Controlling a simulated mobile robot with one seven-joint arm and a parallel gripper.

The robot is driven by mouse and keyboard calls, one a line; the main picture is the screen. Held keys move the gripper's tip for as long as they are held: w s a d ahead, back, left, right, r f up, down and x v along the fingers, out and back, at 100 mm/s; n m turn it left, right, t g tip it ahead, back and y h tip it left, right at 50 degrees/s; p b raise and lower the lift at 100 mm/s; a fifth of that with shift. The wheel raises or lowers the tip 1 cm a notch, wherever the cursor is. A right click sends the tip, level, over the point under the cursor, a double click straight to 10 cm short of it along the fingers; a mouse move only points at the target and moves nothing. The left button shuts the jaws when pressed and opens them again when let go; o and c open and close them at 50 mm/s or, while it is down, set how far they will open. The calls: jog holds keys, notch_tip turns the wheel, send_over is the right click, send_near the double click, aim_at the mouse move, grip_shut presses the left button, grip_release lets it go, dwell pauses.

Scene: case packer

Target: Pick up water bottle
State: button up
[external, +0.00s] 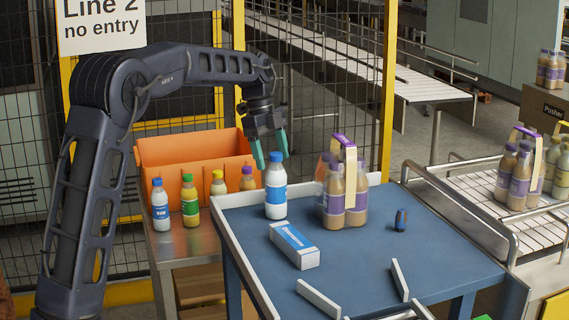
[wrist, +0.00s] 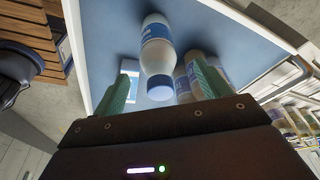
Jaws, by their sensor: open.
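The white water bottle with a blue cap and blue label (external: 275,190) stands upright on the blue table, near its back left edge. My gripper (external: 271,160) is open, with its teal fingers pointing down just above and around the bottle's cap. In the wrist view the bottle (wrist: 157,52) shows between the two spread fingers of my gripper (wrist: 162,64), its cap towards the palm. I cannot tell whether a finger touches it.
A banded pack of brown bottles (external: 345,200) stands close right of the bottle. A blue-white carton (external: 295,246) lies in front. A small dark blue object (external: 401,220) is farther right. Several small bottles (external: 190,201) and an orange crate (external: 165,155) are at left.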

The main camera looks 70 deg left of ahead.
aim_at(275, 173)
jog(key=shift+x, duration=2.65)
jog(key=shift+s, duration=0.15)
jog(key=shift+c, duration=0.2)
jog(key=c, duration=1.2)
